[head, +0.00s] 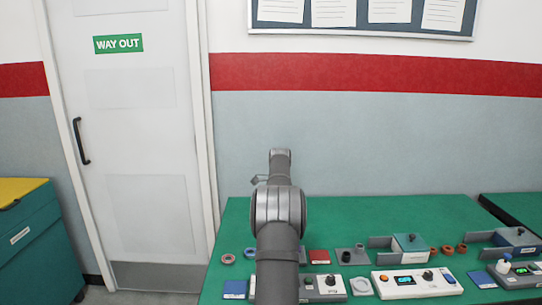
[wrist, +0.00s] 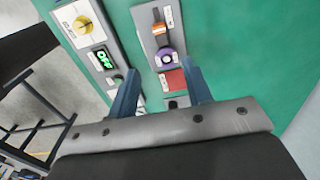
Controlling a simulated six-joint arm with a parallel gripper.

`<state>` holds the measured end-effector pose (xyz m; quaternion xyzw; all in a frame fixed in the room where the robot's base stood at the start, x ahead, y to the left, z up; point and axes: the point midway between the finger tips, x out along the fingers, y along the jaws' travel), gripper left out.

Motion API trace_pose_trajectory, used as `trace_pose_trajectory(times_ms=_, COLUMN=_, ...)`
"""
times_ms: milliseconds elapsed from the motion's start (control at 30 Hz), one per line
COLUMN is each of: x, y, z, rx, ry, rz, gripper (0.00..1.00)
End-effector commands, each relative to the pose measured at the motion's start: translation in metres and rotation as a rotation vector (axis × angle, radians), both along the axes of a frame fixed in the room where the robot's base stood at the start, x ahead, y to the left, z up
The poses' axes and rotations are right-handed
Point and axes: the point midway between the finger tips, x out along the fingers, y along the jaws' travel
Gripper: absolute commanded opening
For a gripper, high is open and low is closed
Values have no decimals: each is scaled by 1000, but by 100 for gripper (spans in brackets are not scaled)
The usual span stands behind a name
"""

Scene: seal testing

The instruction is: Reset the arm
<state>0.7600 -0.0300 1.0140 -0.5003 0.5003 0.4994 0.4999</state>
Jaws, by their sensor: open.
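My arm (head: 278,215) rises in the middle of the head view and reaches over the green bench. My gripper (wrist: 160,66) shows in the wrist view with its two blue fingers spread apart and nothing held between them. It is above the bench, close to a grey plate (wrist: 150,22) carrying an orange part (wrist: 159,29) and a purple ring (wrist: 165,53). A red square (wrist: 172,81) shows between and beyond the fingers. In the head view the gripper is mostly hidden behind the arm's own links.
The green bench top (head: 350,212) is bare toward the wall. Along its front stand a white control box (head: 415,284), a grey box (head: 326,288), a teal-topped fixture (head: 410,244) and several small rings.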

Motion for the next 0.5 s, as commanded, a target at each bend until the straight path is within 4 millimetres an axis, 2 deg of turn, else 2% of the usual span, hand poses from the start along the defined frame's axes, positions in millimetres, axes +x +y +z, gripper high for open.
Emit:
trace_pose_trajectory(times_ms=100, x=0, y=0, z=23, rx=0, ry=-3, rz=0, gripper=45)
trace_pose_trajectory(times_ms=133, x=-1, y=0, z=10, rx=0, ry=5, rz=0, gripper=45)
trace_pose_trajectory(times_ms=200, x=-1, y=0, z=-6, rx=0, ry=5, rz=0, gripper=45)
trace_pose_trajectory(times_ms=500, x=-1, y=1, z=-66, rx=1, ry=4, rz=0, gripper=45)
